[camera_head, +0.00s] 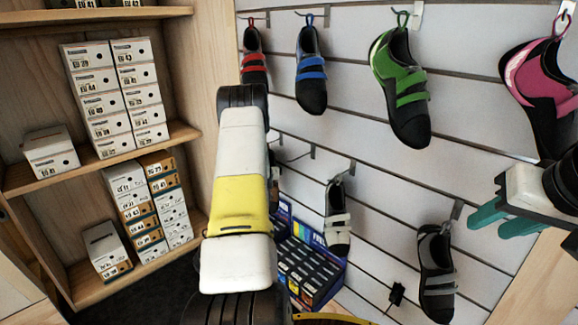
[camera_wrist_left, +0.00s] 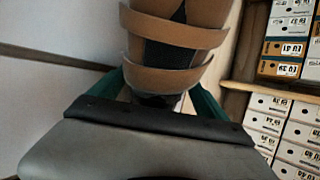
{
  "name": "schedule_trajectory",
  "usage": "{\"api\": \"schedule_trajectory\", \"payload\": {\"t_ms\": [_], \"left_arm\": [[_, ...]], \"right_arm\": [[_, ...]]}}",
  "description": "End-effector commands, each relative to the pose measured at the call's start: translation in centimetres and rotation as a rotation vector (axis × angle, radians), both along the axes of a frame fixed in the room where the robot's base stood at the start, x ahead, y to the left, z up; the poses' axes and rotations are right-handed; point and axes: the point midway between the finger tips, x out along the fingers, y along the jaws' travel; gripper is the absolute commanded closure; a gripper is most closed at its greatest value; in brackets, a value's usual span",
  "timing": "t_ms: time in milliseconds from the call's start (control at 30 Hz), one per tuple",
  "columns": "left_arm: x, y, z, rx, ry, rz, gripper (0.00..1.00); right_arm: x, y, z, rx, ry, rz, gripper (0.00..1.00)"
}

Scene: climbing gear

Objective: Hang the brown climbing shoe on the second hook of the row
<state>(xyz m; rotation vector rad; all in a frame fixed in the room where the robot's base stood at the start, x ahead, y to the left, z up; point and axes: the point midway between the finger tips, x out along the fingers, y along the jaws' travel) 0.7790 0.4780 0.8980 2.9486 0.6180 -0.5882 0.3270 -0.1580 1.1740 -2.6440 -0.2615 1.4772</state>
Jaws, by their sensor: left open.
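The brown climbing shoe (camera_wrist_left: 172,50) fills the upper middle of the left wrist view, with its two wide straps across a dark middle. My left gripper (camera_wrist_left: 157,98) is open, its green fingers on either side of the shoe's near end. I cannot tell whether they touch it. In the head view my own left arm hides the shoe and that gripper. In the lower row on the slatted wall, a bare hook (camera_head: 312,152) shows just right of my arm. My right gripper (camera_head: 487,226) is open and empty at the right edge.
A white-strapped shoe (camera_head: 337,215) and a grey shoe (camera_head: 437,270) hang in the lower row. Red, blue, green (camera_head: 400,85) and pink shoes hang above. Wooden shelves (camera_head: 95,160) with shoe boxes stand left. A blue display box (camera_head: 310,265) sits low by the wall.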

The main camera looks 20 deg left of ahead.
Motion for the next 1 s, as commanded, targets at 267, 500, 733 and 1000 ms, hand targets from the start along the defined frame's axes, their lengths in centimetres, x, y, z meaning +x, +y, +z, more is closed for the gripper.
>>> {"api": "schedule_trajectory", "payload": {"t_ms": [267,500,733,1000], "left_arm": [[0.0,-0.1,0.0,0.000,0.000,-0.001,0.33],[0.0,-0.1,0.0,0.000,-0.001,-0.001,0.80],[0.0,0.0,0.3,0.001,-0.003,-0.001,0.92],[-0.2,0.1,1.2,0.001,-0.003,-0.001,0.92]], "right_arm": [[0.0,0.0,0.0,0.000,0.001,0.000,0.64],[0.0,0.0,0.0,0.000,0.001,0.000,0.64],[0.0,0.0,0.0,0.000,0.001,0.000,0.64],[0.0,0.0,0.0,0.000,0.000,0.000,0.64]]}}
